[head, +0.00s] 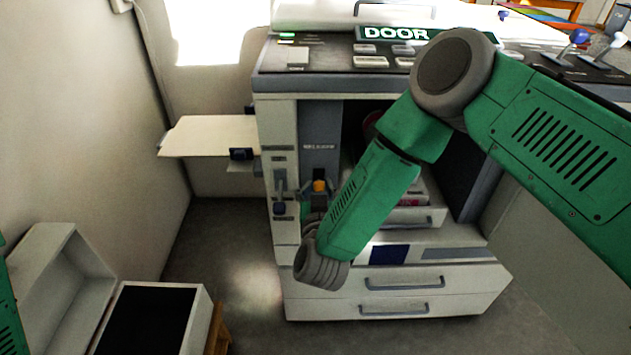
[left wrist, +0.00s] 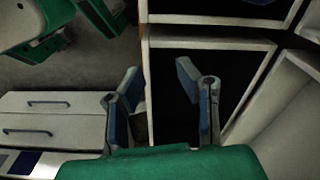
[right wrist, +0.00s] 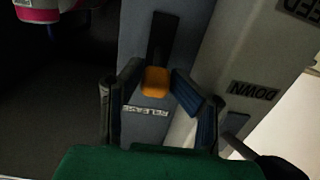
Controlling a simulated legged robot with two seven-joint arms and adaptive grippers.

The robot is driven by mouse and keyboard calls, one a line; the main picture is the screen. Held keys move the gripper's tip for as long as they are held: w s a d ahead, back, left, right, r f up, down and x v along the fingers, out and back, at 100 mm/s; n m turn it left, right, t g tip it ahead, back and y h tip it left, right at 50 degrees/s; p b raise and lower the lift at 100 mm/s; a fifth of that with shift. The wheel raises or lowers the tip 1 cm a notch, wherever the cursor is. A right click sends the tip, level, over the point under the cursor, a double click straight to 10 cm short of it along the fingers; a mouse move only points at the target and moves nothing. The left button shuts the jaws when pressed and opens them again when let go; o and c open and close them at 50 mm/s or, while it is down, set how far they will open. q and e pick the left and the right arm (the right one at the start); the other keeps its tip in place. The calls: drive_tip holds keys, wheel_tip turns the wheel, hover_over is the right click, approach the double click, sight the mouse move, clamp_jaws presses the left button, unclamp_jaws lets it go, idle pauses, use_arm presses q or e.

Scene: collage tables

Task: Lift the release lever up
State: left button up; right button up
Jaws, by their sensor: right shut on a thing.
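The release lever shows in the right wrist view as an orange knob (right wrist: 155,82) in a dark vertical slot. A label reading RELEASE lies below it on a grey-blue panel. In the head view the orange knob (head: 320,185) sits low on the copier's left front. My right gripper (right wrist: 156,77) is shut on the knob, one finger on each side. In the head view its fingers (head: 318,190) are partly hidden by my forearm. My left gripper (left wrist: 157,72) is open and empty above a dark-topped box (left wrist: 195,85); its fingers are out of the head view.
The copier (head: 275,170) has a side tray (head: 210,135) on its left and drawers (head: 400,281) below. Floor between is clear.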

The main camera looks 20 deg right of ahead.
drive_tip(key=shift+w+d+r, duration=0.25)
drive_tip(key=shift+w+d, duration=0.15)
drive_tip(key=shift+d, duration=0.1)
clamp_jaws()
drive_tip(key=o, duration=0.7)
unclamp_jaws()
drive_tip(key=shift+s+f, duration=0.1)
drive_tip(key=shift+f, duration=0.05)
drive_tip(key=shift+s+a, duration=0.2)
drive_tip(key=shift+s, duration=0.2)
drive_tip(key=f+v, duration=0.1)
drive_tip(key=v, duration=1)
drive_tip(key=shift+r, duration=0.5)
